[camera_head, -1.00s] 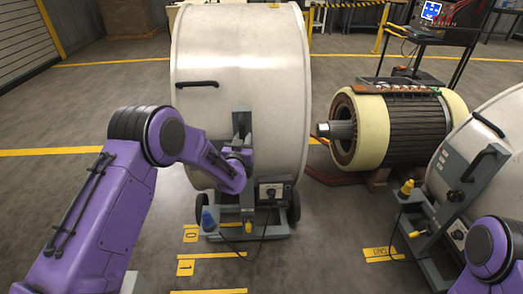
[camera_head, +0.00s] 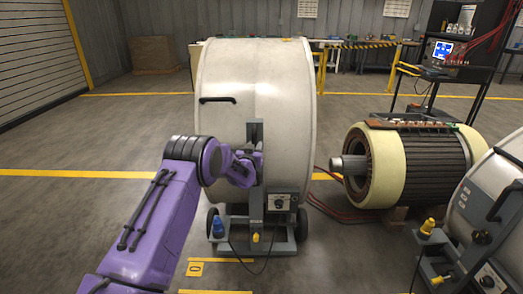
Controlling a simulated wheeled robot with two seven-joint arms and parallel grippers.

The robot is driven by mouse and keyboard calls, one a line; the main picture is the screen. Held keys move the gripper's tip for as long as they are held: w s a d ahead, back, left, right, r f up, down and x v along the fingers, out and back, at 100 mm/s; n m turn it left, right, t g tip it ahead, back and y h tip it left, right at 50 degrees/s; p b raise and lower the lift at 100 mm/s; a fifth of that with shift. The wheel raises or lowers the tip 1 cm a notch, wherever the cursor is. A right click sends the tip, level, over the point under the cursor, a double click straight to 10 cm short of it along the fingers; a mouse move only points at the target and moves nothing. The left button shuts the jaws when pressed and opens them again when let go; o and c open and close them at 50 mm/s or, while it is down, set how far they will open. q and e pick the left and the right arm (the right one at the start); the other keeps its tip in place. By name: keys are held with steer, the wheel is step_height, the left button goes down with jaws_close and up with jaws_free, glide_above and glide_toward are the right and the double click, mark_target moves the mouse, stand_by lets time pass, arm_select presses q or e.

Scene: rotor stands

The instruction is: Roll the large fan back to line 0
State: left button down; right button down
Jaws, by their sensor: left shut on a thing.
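The large fan (camera_head: 253,85), a big pale drum on a grey wheeled cart (camera_head: 272,245), stands upright at the middle. Its black wheels show at both sides of the cart. The yellow line 0 (camera_head: 225,260) lies on the floor just in front of the cart's front edge, with its "0" tag (camera_head: 195,268) below it at the left. My left gripper (camera_head: 254,165) is shut on the fan's grey upright bar (camera_head: 254,135) at the front; its fingertips are partly hidden. My right gripper is out of view.
A motor with a dark ribbed body (camera_head: 435,165) and cream ends lies right of the fan. A second, smaller drum on a cart (camera_head: 500,205) stands at the right edge. Red cables (camera_head: 335,212) lie between. Floor behind the fan is open.

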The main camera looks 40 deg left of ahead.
arm_select(q)
steer(key=shift+a+r, duration=0.1)
steer(key=shift+r, duration=0.25)
steer(key=c, duration=1.2)
jaws_free()
steer(key=shift+o, duration=1)
steer(key=shift+w+a+f, duration=0.1)
steer(key=shift+w+f, duration=0.1)
steer(key=shift+f, duration=0.1)
steer(key=shift+s+d, duration=0.3)
steer(key=v, duration=0.9)
steer(key=shift+s, duration=0.45)
steer(key=shift+d, duration=0.1)
